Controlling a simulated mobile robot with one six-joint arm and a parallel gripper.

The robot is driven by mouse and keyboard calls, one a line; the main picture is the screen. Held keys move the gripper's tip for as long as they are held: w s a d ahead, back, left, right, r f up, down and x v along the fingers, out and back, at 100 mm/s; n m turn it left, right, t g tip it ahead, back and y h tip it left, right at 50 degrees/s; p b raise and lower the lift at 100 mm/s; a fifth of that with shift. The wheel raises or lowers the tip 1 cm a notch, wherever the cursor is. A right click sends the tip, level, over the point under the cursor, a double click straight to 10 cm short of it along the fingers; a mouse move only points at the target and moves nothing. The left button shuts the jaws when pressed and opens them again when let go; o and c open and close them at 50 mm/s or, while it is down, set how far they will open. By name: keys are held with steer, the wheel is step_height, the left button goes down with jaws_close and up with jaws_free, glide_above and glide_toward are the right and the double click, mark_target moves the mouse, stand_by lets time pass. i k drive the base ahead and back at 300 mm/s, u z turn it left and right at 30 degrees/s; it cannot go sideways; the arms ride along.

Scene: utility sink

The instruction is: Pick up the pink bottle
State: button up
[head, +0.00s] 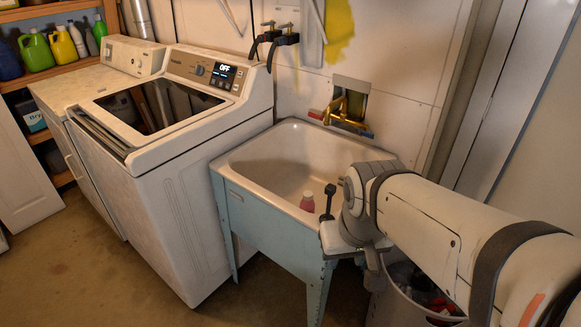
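The pink bottle (307,202) is in the white basin of the utility sink (262,200), near its front right part. Its pink body and a pale top show, and it looks upright. My arm reaches in from the right, and its wrist is over the sink's front right corner. A dark part at the arm's end, seemingly my gripper (328,202), shows just right of the bottle. A small gap shows between them in the picture. The fingers are too small and too covered by the wrist to tell whether they are open or shut.
A brass faucet (343,113) is on the wall behind the sink. A bin (408,292) is below my arm. Shelves with several bottles are at the far left.

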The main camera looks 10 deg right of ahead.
mark_target(307, 205)
steer(key=k, duration=1.05)
steer(key=u, duration=0.5)
steer(key=i, duration=1.5)
steer(key=z, duration=0.7)
steer(key=i, duration=0.55)
steer(key=z, duration=0.6)
